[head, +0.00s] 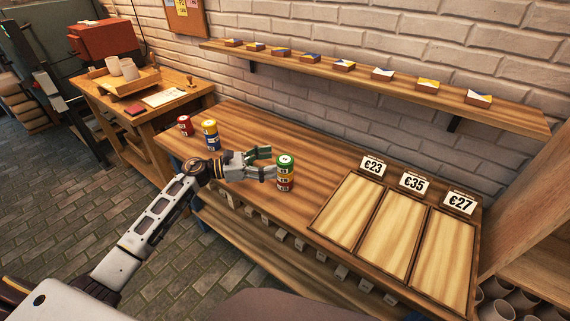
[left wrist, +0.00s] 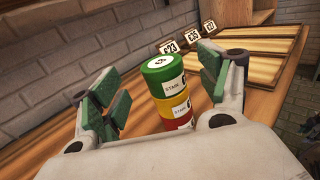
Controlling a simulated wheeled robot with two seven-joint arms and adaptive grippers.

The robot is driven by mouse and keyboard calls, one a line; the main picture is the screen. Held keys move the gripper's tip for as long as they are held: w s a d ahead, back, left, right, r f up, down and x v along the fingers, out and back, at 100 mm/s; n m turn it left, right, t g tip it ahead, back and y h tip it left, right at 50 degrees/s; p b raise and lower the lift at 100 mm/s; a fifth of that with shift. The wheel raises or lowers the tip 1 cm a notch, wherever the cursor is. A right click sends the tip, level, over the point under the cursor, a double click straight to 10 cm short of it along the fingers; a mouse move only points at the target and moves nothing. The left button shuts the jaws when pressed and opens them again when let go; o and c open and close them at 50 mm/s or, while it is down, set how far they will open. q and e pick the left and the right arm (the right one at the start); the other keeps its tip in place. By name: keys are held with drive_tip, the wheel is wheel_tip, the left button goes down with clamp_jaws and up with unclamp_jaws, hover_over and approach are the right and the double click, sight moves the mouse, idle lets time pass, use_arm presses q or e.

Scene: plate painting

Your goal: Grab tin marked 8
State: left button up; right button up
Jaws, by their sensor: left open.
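A stack of tins stands on the workbench, with a green tin (head: 285,161) on top, a yellow tin (head: 285,174) in the middle and a red tin (head: 285,185) at the bottom. In the left wrist view the green tin (left wrist: 162,66), yellow tin (left wrist: 172,104) and red tin (left wrist: 180,125) show between the fingers. The green lid bears a figure too small to read surely. My left gripper (head: 271,162) is open just left of the stack, its fingers pointing at it. The stack's foot is partly hidden in the wrist view. My right gripper is out of view.
A yellow-topped stack (head: 210,129) with blue below and a red tin (head: 184,121) stand further left on the workbench (head: 330,170). Right of the green-topped stack are three wooden panels (head: 392,235) with price cards (head: 414,183). A wall shelf (head: 380,86) holds several small boxes.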

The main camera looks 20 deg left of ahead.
sight(281, 159)
use_arm(q)
drive_tip(key=x, duration=0.4)
drive_tip(key=shift+p, duration=0.3)
drive_tip(key=shift+d, duration=0.1)
drive_tip(key=c, duration=1.2)
drive_tip(key=shift+r, duration=0.1)
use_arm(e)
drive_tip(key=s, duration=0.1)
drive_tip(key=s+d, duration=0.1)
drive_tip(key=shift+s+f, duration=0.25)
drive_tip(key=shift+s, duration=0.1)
use_arm(q)
drive_tip(key=shift+r, duration=0.1)
